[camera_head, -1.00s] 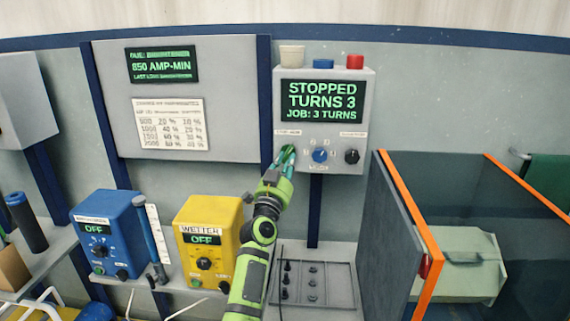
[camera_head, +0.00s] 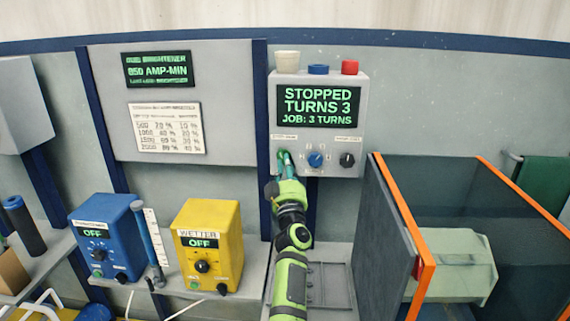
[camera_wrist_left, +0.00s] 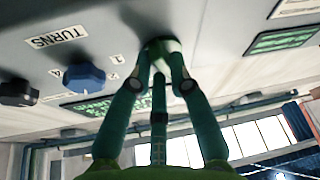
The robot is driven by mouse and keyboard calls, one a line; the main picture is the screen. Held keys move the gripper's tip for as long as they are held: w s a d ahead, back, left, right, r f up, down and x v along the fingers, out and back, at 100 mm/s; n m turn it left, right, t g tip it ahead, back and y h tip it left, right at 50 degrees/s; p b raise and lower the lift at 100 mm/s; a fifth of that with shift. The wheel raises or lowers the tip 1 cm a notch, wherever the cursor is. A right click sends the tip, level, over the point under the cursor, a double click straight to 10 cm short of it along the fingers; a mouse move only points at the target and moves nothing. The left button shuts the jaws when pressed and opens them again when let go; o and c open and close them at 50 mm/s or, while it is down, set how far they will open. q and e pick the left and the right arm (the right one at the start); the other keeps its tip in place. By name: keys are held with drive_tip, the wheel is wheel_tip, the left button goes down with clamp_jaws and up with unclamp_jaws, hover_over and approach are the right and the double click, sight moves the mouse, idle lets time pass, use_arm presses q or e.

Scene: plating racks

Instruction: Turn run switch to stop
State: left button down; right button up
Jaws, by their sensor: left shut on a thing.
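The grey control box (camera_head: 318,78) hangs on the back wall, and its screen reads STOPPED, TURNS 3, JOB: 3 TURNS. My left gripper (camera_head: 284,158) is at the left end of the box's knob row, under a small label. In the left wrist view my gripper (camera_wrist_left: 160,58) is shut on a small dark round knob (camera_wrist_left: 160,43), apparently the run switch. The fingers hide most of it, so its setting cannot be read. The blue turns knob (camera_head: 316,159) sits just right of the gripper, with a black knob (camera_head: 347,160) beyond. My right gripper is not in view.
A yellow WETTER box (camera_head: 208,232) and a blue box (camera_head: 105,228), both showing OFF, stand on the left shelf. An orange-edged tank (camera_head: 428,250) stands at the right. A white, a blue and a red cap (camera_head: 350,67) top the control box.

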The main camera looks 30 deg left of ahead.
use_arm(q)
drive_tip(key=shift+w+d+r+n+g+y+p, duration=0.1)
drive_tip(key=shift+n+g+y+p, duration=0.15)
drive_tip(key=shift+n, duration=0.65)
drive_tip(key=shift+r+n+g+y+p, duration=0.15)
drive_tip(key=shift+n+g+p, duration=0.2)
drive_tip(key=shift+n, duration=0.55)
drive_tip(key=shift+f+n, duration=0.1)
drive_tip(key=shift+n, duration=0.2)
drive_tip(key=c, duration=1.1)
unclamp_jaws()
drive_tip(key=shift+c, duration=0.2)
